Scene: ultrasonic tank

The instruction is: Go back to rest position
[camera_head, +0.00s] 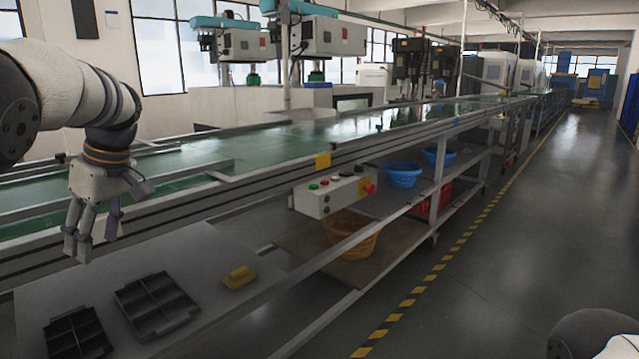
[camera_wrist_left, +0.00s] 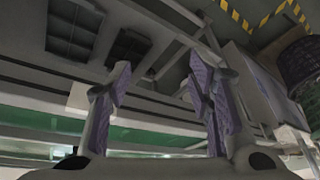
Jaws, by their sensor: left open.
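My left gripper (camera_head: 92,240) hangs pointing down at the left of the head view, above the grey shelf in front of the conveyor. Its fingers are apart and nothing shows between them. In the left wrist view the open fingers (camera_wrist_left: 160,105) with purple pads are also empty. Of my right arm, only a rounded part shows at the bottom right corner of the head view; the right gripper is not visible.
Two dark divided trays (camera_head: 157,306) (camera_head: 76,337) and a yellow block (camera_head: 239,277) lie on the shelf. A control box (camera_head: 325,196) with buttons sits on the conveyor (camera_head: 240,165) side. Blue baskets (camera_head: 403,174) and an orange basket (camera_head: 350,236) stand lower. The aisle floor (camera_head: 520,230) is clear.

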